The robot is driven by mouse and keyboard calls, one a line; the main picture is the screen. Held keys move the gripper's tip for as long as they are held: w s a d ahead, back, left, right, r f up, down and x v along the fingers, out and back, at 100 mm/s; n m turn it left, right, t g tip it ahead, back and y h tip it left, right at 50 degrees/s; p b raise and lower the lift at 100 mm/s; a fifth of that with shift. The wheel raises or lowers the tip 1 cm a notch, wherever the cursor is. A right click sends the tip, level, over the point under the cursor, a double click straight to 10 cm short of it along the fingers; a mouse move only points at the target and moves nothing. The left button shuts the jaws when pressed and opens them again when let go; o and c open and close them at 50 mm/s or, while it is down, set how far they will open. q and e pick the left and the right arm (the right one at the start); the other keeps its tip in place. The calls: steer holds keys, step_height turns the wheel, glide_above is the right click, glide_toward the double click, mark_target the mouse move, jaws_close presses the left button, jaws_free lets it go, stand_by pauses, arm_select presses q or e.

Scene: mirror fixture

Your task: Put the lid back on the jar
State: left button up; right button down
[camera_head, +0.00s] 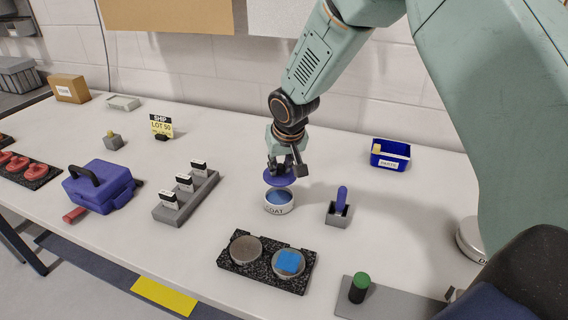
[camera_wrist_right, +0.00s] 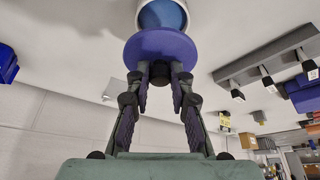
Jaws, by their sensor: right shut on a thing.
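The jar (camera_head: 279,207) is a short white round pot with blue contents and dark lettering that ends in "OAT". It stands open on the table in the head view, and its rim shows in the right wrist view (camera_wrist_right: 140,27). The lid (camera_head: 277,179) is a purple-blue disc held just above and slightly behind the jar, apart from it as far as I can tell. My right gripper (camera_head: 284,168) is shut on the lid from above; the right wrist view shows the lid (camera_wrist_right: 160,50) at its fingertips. My left gripper is not in view.
A grey block with a blue-handled tool (camera_head: 341,203) stands right of the jar. A black holder (camera_head: 234,267) with two round pieces sits in front. A grey rack (camera_head: 187,196) with white cards and a blue toolbox (camera_head: 100,186) are left. A blue bin (camera_head: 389,157) stands behind right.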

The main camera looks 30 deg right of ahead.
mark_target(280, 176)
steer(key=shift+w+a+f+b, duration=0.2)
steer(key=shift+f+b, duration=0.2)
steer(key=shift+f, duration=0.25)
steer(key=shift+s+f+b, duration=0.1)
steer(key=shift+f+b, duration=0.25)
step_height(280, 176, down, 2)
steer(key=shift+s+d+b, duration=0.1)
steer(key=shift+s+b, duration=0.05)
steer(key=shift+b, duration=0.7)
steer(key=shift+b+x, duration=0.8)
steer(key=shift+x, duration=0.2)
steer(key=shift+s+f, duration=0.1)
steer(key=shift+s, duration=0.05)
steer(key=shift+s, duration=0.2)
steer(key=shift+w, duration=0.15)
